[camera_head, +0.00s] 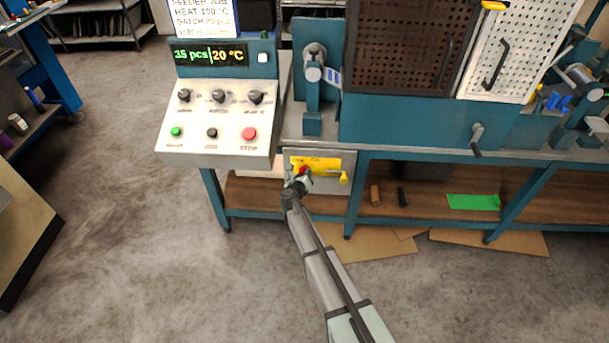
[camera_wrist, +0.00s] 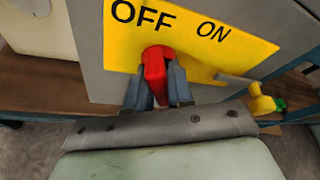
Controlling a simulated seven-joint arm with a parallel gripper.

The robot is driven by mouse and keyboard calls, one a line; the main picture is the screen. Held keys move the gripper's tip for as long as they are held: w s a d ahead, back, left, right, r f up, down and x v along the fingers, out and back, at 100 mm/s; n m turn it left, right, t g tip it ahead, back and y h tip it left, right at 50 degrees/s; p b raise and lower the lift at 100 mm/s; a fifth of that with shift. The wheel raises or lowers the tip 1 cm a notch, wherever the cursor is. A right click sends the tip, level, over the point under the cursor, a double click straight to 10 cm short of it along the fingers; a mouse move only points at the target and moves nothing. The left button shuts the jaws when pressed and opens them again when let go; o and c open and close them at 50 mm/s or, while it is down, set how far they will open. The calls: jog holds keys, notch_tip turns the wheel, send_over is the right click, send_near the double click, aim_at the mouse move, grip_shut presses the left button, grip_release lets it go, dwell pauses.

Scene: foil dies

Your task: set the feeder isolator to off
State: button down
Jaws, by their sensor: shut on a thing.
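The feeder isolator is a red handle (camera_wrist: 155,68) on a yellow plate (camera_wrist: 225,52) marked OFF and ON. In the wrist view the handle stands nearly upright, with its top just below the word OFF; ON is to its right. My gripper (camera_wrist: 157,88) is shut on the red handle, one grey finger on each side. In the head view my gripper (camera_head: 301,182) is at the yellow plate (camera_head: 322,164), on the grey box below the bench top. It hides most of the red handle (camera_head: 303,170) there.
A yellow piece (camera_wrist: 260,102) sticks out right of the plate, close to my gripper. The control panel (camera_head: 220,115) with knobs and buttons is above left. The press bench (camera_head: 420,140) extends right, its lower shelf (camera_head: 420,205) behind. The floor in front is clear.

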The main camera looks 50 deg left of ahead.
jog(key=n+t, duration=0.1)
jog(key=n, duration=0.1)
jog(key=n+t+h, duration=0.1)
jog(key=n, duration=0.1)
jog(key=shift+a+f+n+t, duration=0.15)
jog(key=shift+n+t, duration=0.15)
jog(key=shift+n, duration=0.1)
jog(key=n+t, duration=0.2)
jog(key=n, duration=0.2)
jog(key=shift+n, duration=0.3)
dwell(0.3)
jog(key=c, duration=1.1)
grip_release()
jog(key=shift+s, duration=0.15)
jog(key=v, duration=1.3)
jog(key=shift+s+d+f, duration=0.15)
jog(key=shift+s+d, duration=0.1)
jog(key=shift+s, duration=0.05)
jog(key=shift+n, duration=0.3)
